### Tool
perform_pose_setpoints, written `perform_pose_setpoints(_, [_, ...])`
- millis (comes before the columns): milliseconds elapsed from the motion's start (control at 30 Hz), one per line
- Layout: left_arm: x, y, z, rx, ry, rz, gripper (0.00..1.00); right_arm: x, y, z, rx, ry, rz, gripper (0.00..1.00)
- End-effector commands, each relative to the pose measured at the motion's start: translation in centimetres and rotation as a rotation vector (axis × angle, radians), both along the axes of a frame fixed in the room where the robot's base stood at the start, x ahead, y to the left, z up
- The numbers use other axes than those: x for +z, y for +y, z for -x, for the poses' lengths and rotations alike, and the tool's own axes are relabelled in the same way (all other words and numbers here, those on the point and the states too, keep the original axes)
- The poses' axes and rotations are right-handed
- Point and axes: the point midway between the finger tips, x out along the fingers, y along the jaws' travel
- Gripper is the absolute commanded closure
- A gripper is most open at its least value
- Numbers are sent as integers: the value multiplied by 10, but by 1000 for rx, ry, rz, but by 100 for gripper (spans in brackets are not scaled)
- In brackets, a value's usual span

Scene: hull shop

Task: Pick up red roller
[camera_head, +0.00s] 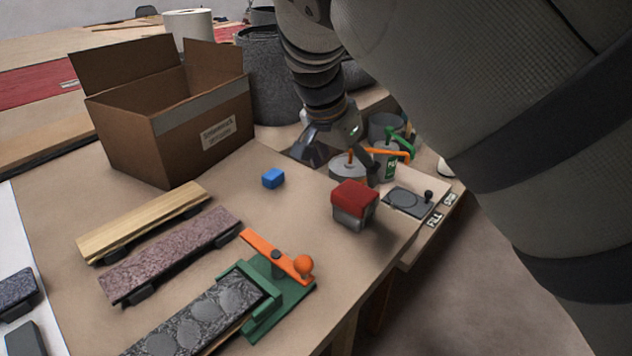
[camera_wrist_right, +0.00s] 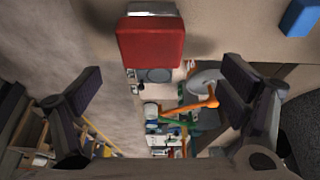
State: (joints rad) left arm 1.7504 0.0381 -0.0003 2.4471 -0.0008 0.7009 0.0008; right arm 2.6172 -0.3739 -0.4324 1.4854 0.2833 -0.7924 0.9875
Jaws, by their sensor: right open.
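The only small red thing on the near table is a block-like piece with a red top and grey metal lower part (camera_head: 353,198); I cannot tell whether it is the red roller. It stands near the table's right edge and also shows in the right wrist view (camera_wrist_right: 150,42). My right gripper (camera_head: 341,163) is open and empty, pointing down just behind this piece, apart from it. In the right wrist view, the right gripper's (camera_wrist_right: 163,88) fingers are spread wide, with the red piece beyond the gap. My left gripper is not in view.
A blue cube (camera_head: 273,178) and an open cardboard box (camera_head: 175,130) stand left of the gripper. A green clamp with orange lever (camera_head: 275,255) and several planks lie in front.

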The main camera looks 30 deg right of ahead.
Motion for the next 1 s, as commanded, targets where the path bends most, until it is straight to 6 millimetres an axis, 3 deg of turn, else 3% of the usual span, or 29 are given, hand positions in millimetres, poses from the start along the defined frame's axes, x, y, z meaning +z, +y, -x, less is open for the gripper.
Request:
perform_pose_setpoints(200, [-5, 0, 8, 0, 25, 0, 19, -49, -17, -5, 0, 9, -2, 10])
perform_pose_setpoints(533, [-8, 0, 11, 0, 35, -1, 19, -96, -38, -15, 0, 8, -1, 10])
perform_pose_setpoints(633, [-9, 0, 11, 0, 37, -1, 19, -106, -42, -17, 1, 6, -1, 10])
perform_pose_setpoints(833, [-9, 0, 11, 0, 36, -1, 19, -106, -43, -18, 2, 4, -1, 10])
perform_pose_setpoints(867, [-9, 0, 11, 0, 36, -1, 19, -106, -42, -18, 2, 4, -1, 12])
perform_pose_setpoints(1000, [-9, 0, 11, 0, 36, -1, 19, -106, -42, -18, 2, 4, -1, 44])
